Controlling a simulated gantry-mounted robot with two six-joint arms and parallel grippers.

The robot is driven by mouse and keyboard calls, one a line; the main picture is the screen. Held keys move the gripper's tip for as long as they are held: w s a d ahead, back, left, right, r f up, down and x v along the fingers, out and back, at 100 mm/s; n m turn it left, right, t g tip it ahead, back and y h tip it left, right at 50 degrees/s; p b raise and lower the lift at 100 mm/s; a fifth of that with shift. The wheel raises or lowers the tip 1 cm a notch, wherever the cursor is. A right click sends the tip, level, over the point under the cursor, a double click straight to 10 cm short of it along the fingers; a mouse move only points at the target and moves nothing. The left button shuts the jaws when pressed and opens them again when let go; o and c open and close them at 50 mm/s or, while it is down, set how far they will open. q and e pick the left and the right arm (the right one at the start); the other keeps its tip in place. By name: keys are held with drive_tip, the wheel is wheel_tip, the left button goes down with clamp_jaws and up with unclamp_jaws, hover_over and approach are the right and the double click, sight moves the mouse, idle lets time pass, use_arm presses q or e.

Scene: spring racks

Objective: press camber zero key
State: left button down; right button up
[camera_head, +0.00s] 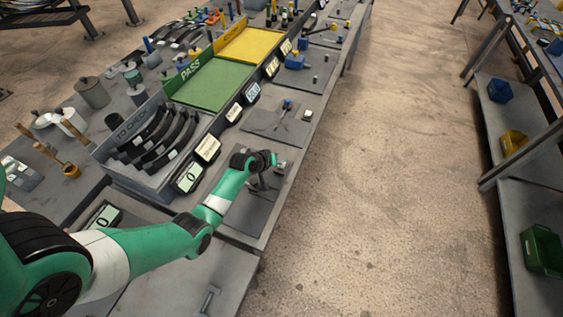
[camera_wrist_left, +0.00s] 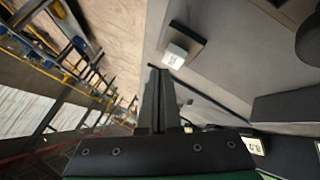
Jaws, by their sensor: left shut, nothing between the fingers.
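My left gripper (camera_wrist_left: 158,82) is shut and empty, its two dark fingers together. In the left wrist view, a small dark block with a white key (camera_wrist_left: 175,56) on it lies just beyond the fingertips and a little right. The key's mark is too small to read, so I cannot tell for sure that it is the camber zero key. The fingers appear apart from it. In the head view, my left arm reaches over a grey plate on the bench, and a small light block (camera_head: 281,167) shows beside its end. My right gripper is not in view.
Display boxes (camera_head: 188,177) stand along the bench rack. A tray of dark curved springs (camera_head: 152,140), a green PASS tray (camera_head: 210,84) and a yellow tray (camera_head: 250,45) are behind them. The floor right of the bench is clear. A shelf with bins (camera_head: 541,248) stands far right.

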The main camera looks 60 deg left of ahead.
sight(280, 166)
use_arm(q)
drive_tip(key=shift+r, duration=0.15)
wheel_tip(280, 166, up, 5)
drive_tip(key=p, duration=0.5)
idle(0.8)
